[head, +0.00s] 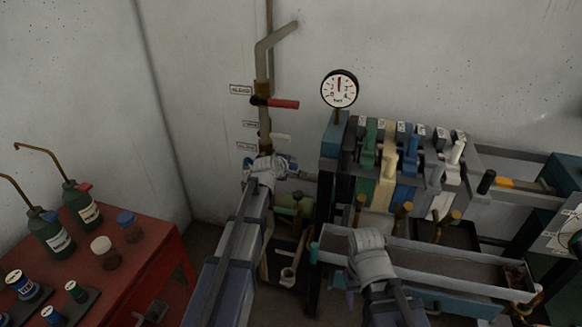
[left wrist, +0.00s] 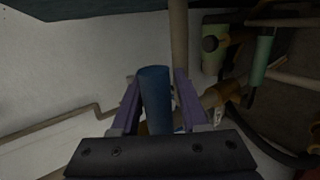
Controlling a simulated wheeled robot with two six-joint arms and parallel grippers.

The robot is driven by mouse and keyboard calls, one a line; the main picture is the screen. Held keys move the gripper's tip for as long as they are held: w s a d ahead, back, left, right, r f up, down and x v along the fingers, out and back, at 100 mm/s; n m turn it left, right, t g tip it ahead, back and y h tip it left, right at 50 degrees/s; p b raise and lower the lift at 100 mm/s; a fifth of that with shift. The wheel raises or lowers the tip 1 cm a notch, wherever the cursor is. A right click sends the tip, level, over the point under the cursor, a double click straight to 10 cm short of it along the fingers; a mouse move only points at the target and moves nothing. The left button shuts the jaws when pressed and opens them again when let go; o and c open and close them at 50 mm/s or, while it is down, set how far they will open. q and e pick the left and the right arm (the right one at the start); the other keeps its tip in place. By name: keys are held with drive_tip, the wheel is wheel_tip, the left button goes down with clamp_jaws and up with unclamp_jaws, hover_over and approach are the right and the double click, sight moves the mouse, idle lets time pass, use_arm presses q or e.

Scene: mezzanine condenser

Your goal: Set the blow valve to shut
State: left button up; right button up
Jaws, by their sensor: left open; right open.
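A pipe on the wall carries a valve with a red lever (head: 281,103), pointing right, beside a small wall label (head: 241,90). Lower down is a valve with a pale lever (head: 280,136). The labels are too small to read, so I cannot tell which is the blow valve. My left gripper (head: 268,166) is at the pipe's lower part. In the left wrist view its open fingers (left wrist: 158,82) stand on both sides of a blue cylindrical handle (left wrist: 156,98); contact is unclear. My right gripper (head: 371,262) is in front of the grey trough, its fingertips hard to make out.
A round gauge (head: 339,89) stands right of the pipe. A rack of coloured levers (head: 400,165) and a grey trough (head: 450,264) fill the right. A red table (head: 150,262) with bottles is at left. Pipes crowd the left gripper's right side in the wrist view.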

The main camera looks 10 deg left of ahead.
use_arm(q)
drive_tip(key=p+v, duration=0.4)
drive_tip(key=v, duration=0.3)
drive_tip(key=shift+s+r, duration=0.2)
drive_tip(key=shift+s, duration=0.15)
